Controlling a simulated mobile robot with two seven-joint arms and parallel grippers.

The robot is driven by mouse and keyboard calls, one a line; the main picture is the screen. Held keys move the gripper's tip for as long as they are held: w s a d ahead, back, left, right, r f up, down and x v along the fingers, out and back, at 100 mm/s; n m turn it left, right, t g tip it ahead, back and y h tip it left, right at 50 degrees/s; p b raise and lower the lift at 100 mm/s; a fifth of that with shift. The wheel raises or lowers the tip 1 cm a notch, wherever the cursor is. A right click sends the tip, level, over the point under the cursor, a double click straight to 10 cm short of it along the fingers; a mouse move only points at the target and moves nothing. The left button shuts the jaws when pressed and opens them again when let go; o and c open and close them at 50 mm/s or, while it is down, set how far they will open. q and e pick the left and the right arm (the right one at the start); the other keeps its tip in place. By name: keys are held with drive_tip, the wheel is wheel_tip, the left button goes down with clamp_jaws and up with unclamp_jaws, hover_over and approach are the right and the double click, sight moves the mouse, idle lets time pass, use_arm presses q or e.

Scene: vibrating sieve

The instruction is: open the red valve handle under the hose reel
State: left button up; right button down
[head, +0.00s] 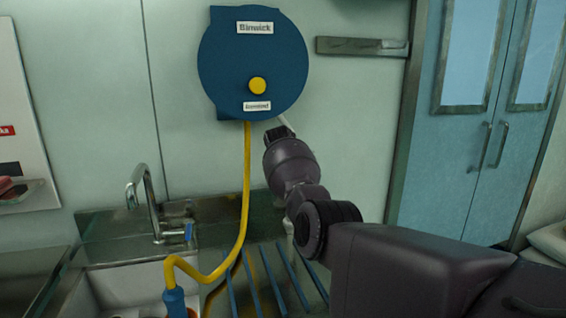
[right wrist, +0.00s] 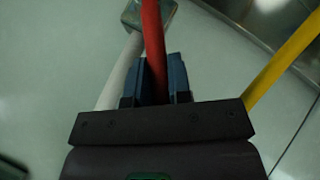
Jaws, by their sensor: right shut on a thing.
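My right gripper (head: 279,132) is just below the reel's lower right edge. In the right wrist view the red valve handle (right wrist: 152,35) is a long bar that runs down between the blue fingers of my right gripper (right wrist: 157,80), which is shut on it. A pale pipe (right wrist: 119,72) and a metal fitting (right wrist: 150,14) show behind the handle. The head view does not show the handle, as my arm covers that spot. My left gripper is in neither view.
A yellow hose (head: 246,190) hangs from the reel to a blue nozzle (head: 175,301) by the sink; it also passes right of the gripper in the wrist view (right wrist: 285,62). A tap (head: 151,200) stands left. Blue double doors (head: 470,130) are at the right.

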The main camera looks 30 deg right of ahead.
drive_tip(key=shift+s+d+r+m+y+p, duration=0.2)
drive_tip(key=shift+d+r+m+y+p, duration=0.2)
drive_tip(key=shift+d+r+y+p, duration=0.25)
drive_tip(key=shift+s+d+m+y+p, duration=0.1)
drive_tip(key=shift+d+m+y+p, duration=0.2)
drive_tip(key=shift+d+y+p, duration=0.3)
drive_tip(key=shift+s+d+m+t+y, duration=0.1)
drive_tip(key=shift+d+m+t+y, duration=0.35)
drive_tip(key=shift+y, duration=0.4)
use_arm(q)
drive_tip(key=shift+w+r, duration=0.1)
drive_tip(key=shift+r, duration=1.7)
use_arm(e)
drive_tip(key=shift+s+d+m+y, duration=0.1)
drive_tip(key=shift+d+m+y, duration=0.2)
drive_tip(key=shift+y, duration=0.3)
drive_tip(key=shift+d, duration=0.1)
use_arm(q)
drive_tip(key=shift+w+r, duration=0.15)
use_arm(e)
drive_tip(key=c, duration=1.1)
unclamp_jaws()
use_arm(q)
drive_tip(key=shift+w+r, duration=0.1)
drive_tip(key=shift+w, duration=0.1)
use_arm(e)
drive_tip(key=shift+o, duration=0.2)
